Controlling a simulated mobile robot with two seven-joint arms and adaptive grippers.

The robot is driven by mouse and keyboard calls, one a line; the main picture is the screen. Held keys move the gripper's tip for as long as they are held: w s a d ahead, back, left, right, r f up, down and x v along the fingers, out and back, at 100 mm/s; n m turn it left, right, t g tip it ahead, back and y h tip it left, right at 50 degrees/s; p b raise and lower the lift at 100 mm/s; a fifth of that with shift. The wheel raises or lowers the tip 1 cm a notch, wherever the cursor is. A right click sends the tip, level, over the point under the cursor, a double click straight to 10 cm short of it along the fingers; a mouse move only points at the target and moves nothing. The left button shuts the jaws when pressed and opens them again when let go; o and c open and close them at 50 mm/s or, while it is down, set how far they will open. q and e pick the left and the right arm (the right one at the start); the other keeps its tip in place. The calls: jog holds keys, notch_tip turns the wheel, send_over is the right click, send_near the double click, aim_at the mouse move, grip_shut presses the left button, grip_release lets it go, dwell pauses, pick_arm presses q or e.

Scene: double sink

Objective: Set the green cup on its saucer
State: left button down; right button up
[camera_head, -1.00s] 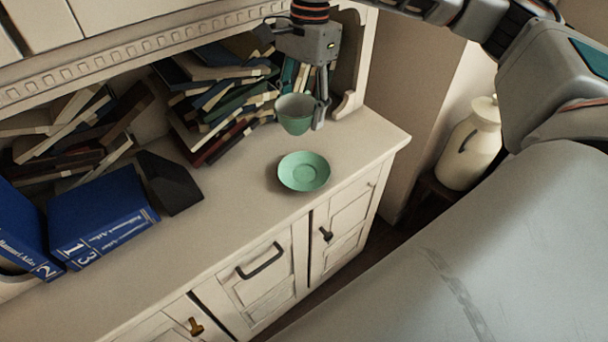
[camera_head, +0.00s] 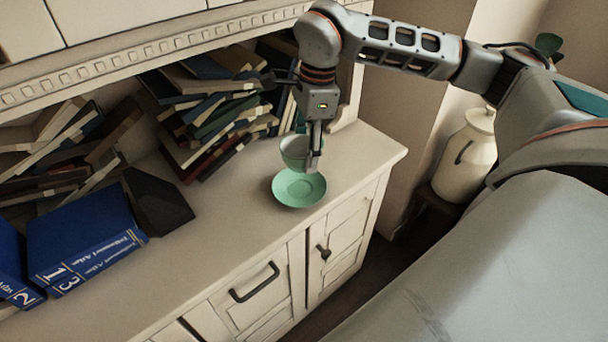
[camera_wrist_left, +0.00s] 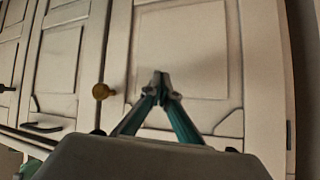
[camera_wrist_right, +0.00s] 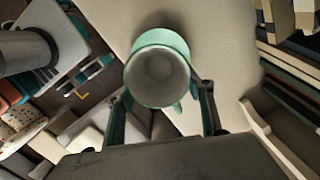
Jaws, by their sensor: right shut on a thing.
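The green cup (camera_head: 294,150) is upright in my right gripper (camera_head: 314,162), which is shut on it. In the head view the cup's base overlaps the far rim of the green saucer (camera_head: 299,190); I cannot tell whether they touch. The saucer lies flat on the cabinet top. In the right wrist view I look into the cup (camera_wrist_right: 158,76) between the fingers of the right gripper (camera_wrist_right: 163,105). My left gripper (camera_wrist_left: 160,86) has its fingertips together and appears empty, in front of cabinet doors, away from the cup.
Piled books (camera_head: 205,110) stand behind and left of the cup. Blue atlas volumes (camera_head: 82,235) and a dark angular block (camera_head: 158,203) are farther left. The cabinet top (camera_head: 225,225) is clear around the saucer's front. A cream jug (camera_head: 468,155) stands beyond the cabinet's right end.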

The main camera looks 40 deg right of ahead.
notch_tip(320, 180, down, 2)
jog(key=shift+f, duration=0.75)
notch_tip(320, 180, down, 4)
jog(key=shift+r+b, duration=0.25)
jog(key=shift+b, duration=0.15)
jog(key=shift+f, duration=0.25)
jog(key=shift+f, duration=0.3)
jog(key=o, duration=1.2)
